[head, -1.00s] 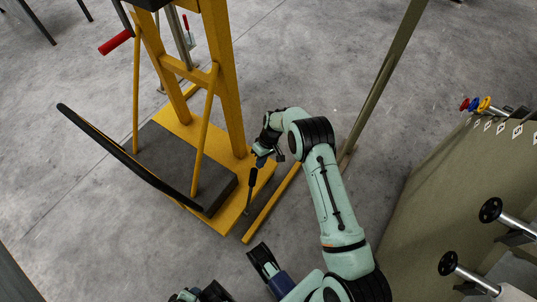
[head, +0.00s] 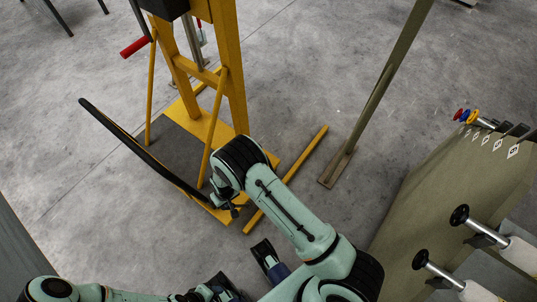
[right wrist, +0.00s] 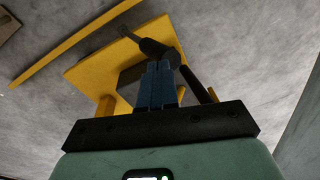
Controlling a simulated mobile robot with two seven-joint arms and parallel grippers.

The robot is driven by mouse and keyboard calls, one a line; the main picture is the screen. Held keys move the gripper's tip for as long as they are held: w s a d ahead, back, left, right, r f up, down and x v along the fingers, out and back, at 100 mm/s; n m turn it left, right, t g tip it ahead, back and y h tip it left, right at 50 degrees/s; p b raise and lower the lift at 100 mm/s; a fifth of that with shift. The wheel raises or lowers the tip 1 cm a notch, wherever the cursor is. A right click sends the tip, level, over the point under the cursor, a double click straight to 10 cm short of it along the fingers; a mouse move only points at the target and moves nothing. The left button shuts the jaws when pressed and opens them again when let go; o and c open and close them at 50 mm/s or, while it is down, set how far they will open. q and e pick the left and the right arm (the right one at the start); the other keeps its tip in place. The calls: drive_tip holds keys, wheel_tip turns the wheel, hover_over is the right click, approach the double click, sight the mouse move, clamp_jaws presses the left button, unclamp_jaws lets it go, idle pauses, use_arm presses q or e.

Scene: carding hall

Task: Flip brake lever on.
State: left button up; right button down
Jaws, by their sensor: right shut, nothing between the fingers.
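The brake lever is a thin rod with a black grip, low at the near edge of the yellow stand. In the right wrist view its black grip (right wrist: 155,48) is just beyond my fingertips. I cannot tell whether they touch. My right gripper (right wrist: 160,68) is shut and empty, its blue fingers together, pointing at the grip. In the head view my right wrist covers most of the lever and the fingers. My left arm shows only in part at the bottom of the head view, and its finger state is unclear.
The yellow stand (head: 235,85) has a red-handled crank (head: 134,46) and a curved black rail (head: 135,148). An olive machine (head: 415,205) with rollers fills the right side.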

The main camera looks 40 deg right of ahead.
use_arm(q)
drive_tip(key=shift+w+d+f+b, duration=0.1)
drive_tip(key=shift+d+f+b, duration=0.05)
drive_tip(key=shift+f+b, duration=0.35)
use_arm(e)
drive_tip(key=s+a+f, duration=0.2)
drive_tip(key=a, duration=0.3)
drive_tip(key=shift+a+f, duration=0.15)
drive_tip(key=shift+a, duration=0.05)
drive_tip(key=shift+w+a, duration=0.1)
drive_tip(key=d+r+p, duration=0.1)
drive_tip(key=d, duration=0.1)
drive_tip(key=w+d+r+p, duration=0.1)
drive_tip(key=d+r, duration=0.1)
drive_tip(key=shift+w+d+r, duration=0.1)
drive_tip(key=shift+d+r, duration=0.1)
drive_tip(key=shift+r, duration=0.1)
use_arm(q)
drive_tip(key=s+r, duration=0.1)
drive_tip(key=s+d+r+p, duration=0.1)
drive_tip(key=shift+d+r, duration=0.1)
drive_tip(key=shift+r, duration=0.25)
use_arm(e)
drive_tip(key=s+a+r, duration=0.2)
drive_tip(key=a+r, duration=0.1)
drive_tip(key=r, duration=0.5)
drive_tip(key=shift+s+r, duration=0.15)
drive_tip(key=shift+r, duration=0.25)
